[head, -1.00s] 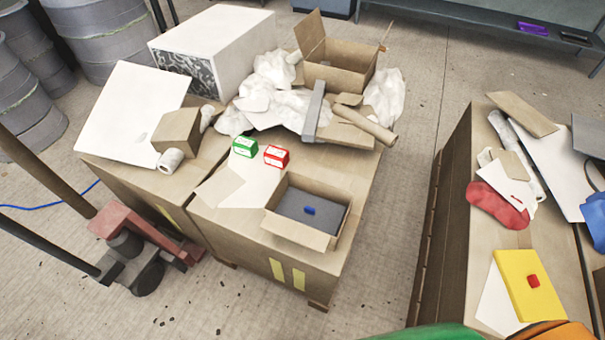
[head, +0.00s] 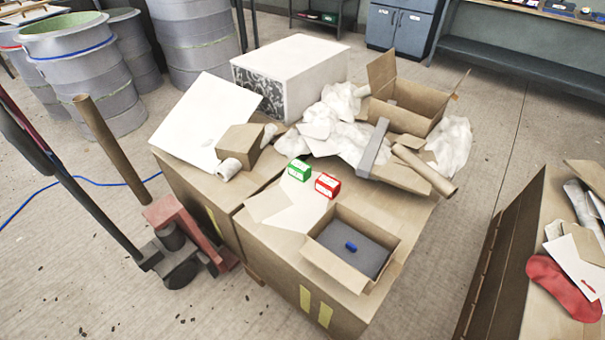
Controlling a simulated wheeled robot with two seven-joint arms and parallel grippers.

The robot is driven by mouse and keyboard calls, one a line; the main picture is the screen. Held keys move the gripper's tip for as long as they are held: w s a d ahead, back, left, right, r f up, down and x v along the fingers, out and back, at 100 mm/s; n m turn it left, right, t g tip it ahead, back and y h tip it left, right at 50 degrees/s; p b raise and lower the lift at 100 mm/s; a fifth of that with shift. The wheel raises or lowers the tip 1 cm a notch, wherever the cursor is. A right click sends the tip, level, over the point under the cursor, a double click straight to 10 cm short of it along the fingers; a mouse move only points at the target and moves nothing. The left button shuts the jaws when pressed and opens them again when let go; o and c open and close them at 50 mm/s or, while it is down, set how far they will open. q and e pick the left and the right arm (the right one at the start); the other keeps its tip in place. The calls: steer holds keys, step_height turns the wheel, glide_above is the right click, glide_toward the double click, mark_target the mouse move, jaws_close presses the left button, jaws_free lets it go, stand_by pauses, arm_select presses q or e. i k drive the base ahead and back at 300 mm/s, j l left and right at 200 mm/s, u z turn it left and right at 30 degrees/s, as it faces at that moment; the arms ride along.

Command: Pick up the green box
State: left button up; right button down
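The green box (head: 299,170) is small, with white markings on its sides. It sits on top of a large cardboard carton (head: 280,245), near the middle of the head view. A similar red box (head: 327,185) stands just to its right, with a narrow gap between them. White paper sheets (head: 300,212) lie in front of both. Neither of my grippers shows in the head view.
An open cardboard box (head: 378,270) with a blue item (head: 351,246) inside stands in front. Crumpled white paper (head: 345,140), a grey bar (head: 373,148) and a cardboard tube (head: 425,171) lie behind. A pallet jack (head: 180,250) stands left. Bare floor separates the right-hand carton (head: 515,240).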

mark_target(301, 170)
steer(key=i+j+z, duration=0.15)
steer(key=j+z, duration=0.25)
steer(key=i+j+z, duration=0.1)
steer(key=j+z, duration=0.75)
steer(key=j, duration=0.2)
steer(key=k+j+z, duration=0.1)
steer(key=j+z, duration=0.35)
steer(key=k+j+z, duration=0.15)
steer(key=j+z, duration=0.25)
steer(key=j, duration=0.15)
